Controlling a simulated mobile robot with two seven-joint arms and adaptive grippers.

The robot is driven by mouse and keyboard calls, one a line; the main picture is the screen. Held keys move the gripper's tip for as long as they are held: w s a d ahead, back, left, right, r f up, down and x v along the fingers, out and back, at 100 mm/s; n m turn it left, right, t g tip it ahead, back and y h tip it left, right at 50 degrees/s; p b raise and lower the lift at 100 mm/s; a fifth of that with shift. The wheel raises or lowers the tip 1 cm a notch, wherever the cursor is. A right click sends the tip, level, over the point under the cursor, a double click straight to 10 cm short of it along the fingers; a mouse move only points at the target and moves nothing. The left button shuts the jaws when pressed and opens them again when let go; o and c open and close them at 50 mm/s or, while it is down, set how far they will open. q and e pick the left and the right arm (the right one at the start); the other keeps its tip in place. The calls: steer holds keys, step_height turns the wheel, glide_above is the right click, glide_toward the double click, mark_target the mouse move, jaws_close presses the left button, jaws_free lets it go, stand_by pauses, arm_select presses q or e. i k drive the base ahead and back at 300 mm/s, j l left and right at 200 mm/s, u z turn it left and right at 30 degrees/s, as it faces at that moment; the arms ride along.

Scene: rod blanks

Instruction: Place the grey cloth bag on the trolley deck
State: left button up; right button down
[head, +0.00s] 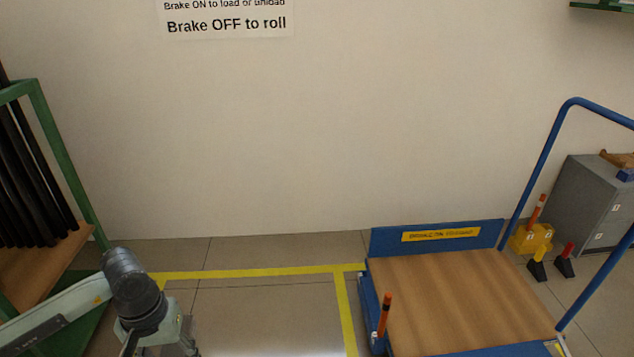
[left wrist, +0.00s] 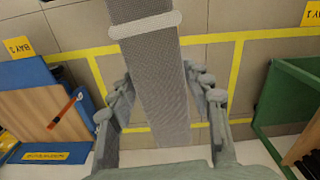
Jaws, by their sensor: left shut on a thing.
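The grey cloth bag (left wrist: 153,62) is a long, grey woven shape with a pale band across its upper part in the left wrist view. It lies between the two fingers of my left gripper (left wrist: 162,95), which is shut on it. In the head view only part of my left arm and wrist shows at the bottom left; the fingertips and bag are out of frame. The trolley deck (head: 460,295) is a bare wooden board, right of my left wrist. It also shows at the left of the left wrist view (left wrist: 30,112). My right gripper is not in view.
The trolley has a blue end board (head: 390,241), blue handle (head: 545,165) and an orange-topped lever (head: 384,312) at its left edge. A green rack (head: 55,150) with black rods stands left. Yellow-lined floor (head: 250,305) lies clear between. A grey cabinet (head: 590,205) stands right.

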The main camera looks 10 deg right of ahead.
mark_target(437, 304)
steer(key=i+j+z, duration=0.1)
steer(key=z, duration=0.35)
steer(key=i+j+z, duration=0.15)
steer(key=z, duration=0.25)
steer(key=i+j+z, duration=0.1)
steer(key=z, duration=0.35)
steer(key=i+j+z, duration=0.1)
steer(key=z, duration=0.25)
steer(key=j+z, duration=0.35)
steer(key=i+j+z, duration=0.1)
steer(key=j+z, duration=0.25)
steer(key=i+j+z, duration=0.15)
steer(key=j+z, duration=0.35)
steer(key=j, duration=0.15)
steer(key=j+z, duration=0.45)
steer(key=j, duration=0.2)
